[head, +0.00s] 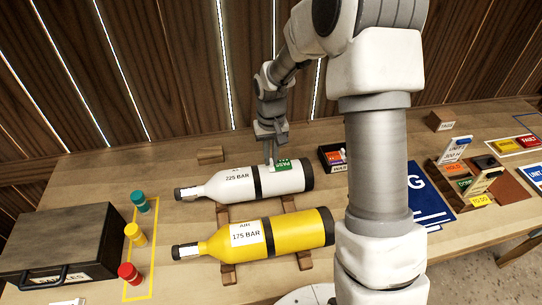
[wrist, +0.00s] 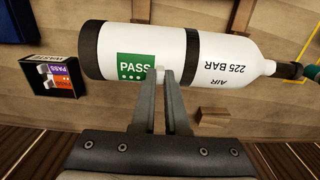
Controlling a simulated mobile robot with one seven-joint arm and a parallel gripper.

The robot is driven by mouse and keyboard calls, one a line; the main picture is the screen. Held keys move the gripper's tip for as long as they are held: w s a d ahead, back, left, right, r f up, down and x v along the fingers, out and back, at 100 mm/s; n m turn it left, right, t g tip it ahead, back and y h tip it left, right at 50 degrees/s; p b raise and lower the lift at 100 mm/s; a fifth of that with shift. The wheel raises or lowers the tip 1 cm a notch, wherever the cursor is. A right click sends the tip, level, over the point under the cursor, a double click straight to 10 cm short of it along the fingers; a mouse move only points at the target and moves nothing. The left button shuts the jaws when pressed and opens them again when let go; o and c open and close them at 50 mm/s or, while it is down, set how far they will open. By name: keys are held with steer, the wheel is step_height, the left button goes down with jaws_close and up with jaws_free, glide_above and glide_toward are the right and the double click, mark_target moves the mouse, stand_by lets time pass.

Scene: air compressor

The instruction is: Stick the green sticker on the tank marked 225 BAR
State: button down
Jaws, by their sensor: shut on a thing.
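The white tank marked 225 BAR (head: 228,188) lies on its side on wooden cradles, its neck to the left. It also shows in the wrist view (wrist: 190,45). The green PASS sticker (head: 283,165) is at the tank's upper side, right of the black band; it shows square and face-on in the wrist view (wrist: 136,67). My gripper (head: 270,161) is just above the tank, its fingertips (wrist: 161,76) shut on the sticker's small pale tab at one edge. The sticker looks flat against the tank, but I cannot tell whether it touches fully.
A yellow tank marked 175 BAR (head: 285,232) lies in front, parallel. Behind and right is a dark tray (head: 323,152) holding colored pieces. Red (head: 130,273), yellow and teal knobs stand left, beside a dark case (head: 70,240). A blue card (head: 425,200) and a tag holder lie right.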

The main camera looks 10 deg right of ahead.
mark_target(271, 160)
steer(key=shift+f+b, duration=0.5)
steer(key=shift+f, duration=0.2)
stand_by(0.6)
steer(key=c, duration=0.8)
jaws_free()
steer(key=shift+c, duration=0.2)
step_height(271, 160, up, 17)
steer(key=s+d+r+t, duration=0.1)
steer(key=s+r+t, duration=0.2)
steer(key=s+r, duration=0.7)
steer(key=s+d+f+t, duration=0.1)
steer(key=s+f+t, duration=0.1)
steer(key=s, duration=1.2)
steer(key=shift+s+d+f+t+p, duration=0.2)
steer(key=shift+d+f+t+p, duration=0.1)
steer(key=shift+f+p, duration=0.15)
